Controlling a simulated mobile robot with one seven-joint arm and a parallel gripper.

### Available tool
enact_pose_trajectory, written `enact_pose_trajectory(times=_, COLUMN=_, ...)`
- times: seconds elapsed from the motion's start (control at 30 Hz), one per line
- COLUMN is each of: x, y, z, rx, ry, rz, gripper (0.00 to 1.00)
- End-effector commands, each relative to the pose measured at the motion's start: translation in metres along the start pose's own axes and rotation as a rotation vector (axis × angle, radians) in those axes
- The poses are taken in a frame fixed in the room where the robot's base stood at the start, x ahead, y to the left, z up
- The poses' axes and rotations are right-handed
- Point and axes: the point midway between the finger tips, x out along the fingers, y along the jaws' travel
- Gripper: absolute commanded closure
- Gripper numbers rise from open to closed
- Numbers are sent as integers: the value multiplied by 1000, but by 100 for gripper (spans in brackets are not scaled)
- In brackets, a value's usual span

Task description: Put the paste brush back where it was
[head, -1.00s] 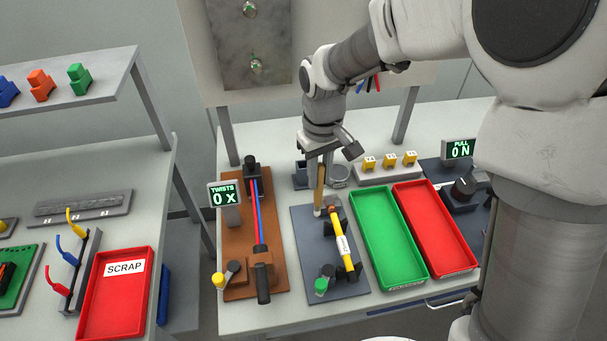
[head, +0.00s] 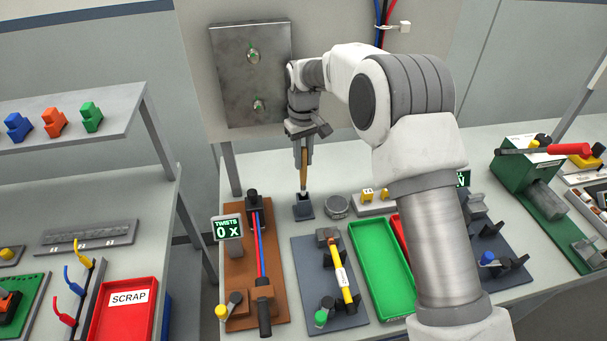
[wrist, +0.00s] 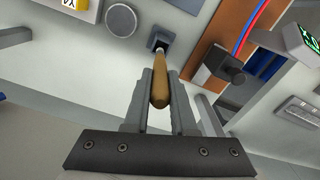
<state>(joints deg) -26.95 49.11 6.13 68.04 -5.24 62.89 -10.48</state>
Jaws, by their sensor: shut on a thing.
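The paste brush (head: 304,169) has a tan wooden handle and hangs upright, head down. My gripper (head: 304,156) is shut on its handle. The brush's lower end is at the mouth of a small dark square holder (head: 304,208) on the bench. In the wrist view the brush handle (wrist: 160,87) lies between the two fingers of my gripper (wrist: 160,95), and its far end points into the holder (wrist: 160,40). I cannot tell how deep the tip is in the holder.
A round grey tin (head: 337,206) stands just right of the holder. A brown twisting fixture (head: 239,275) is to the left. A blue-grey plate with a yellow tube (head: 345,284) and a green tray (head: 382,262) lie in front.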

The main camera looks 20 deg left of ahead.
Motion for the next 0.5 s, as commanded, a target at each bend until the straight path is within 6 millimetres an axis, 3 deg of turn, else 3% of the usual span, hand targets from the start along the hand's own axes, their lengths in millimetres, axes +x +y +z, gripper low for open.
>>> enact_pose_trajectory(times=0.1, x=18, y=-1, z=3, rx=-1, ry=-6, rz=-1, gripper=100)
enact_pose_trajectory(times=0.33, x=35, y=-1, z=3, rx=-1, ry=-7, rz=-2, gripper=100)
enact_pose_trajectory(times=0.5, x=62, y=-2, z=3, rx=-1, ry=-7, rz=-2, gripper=100)
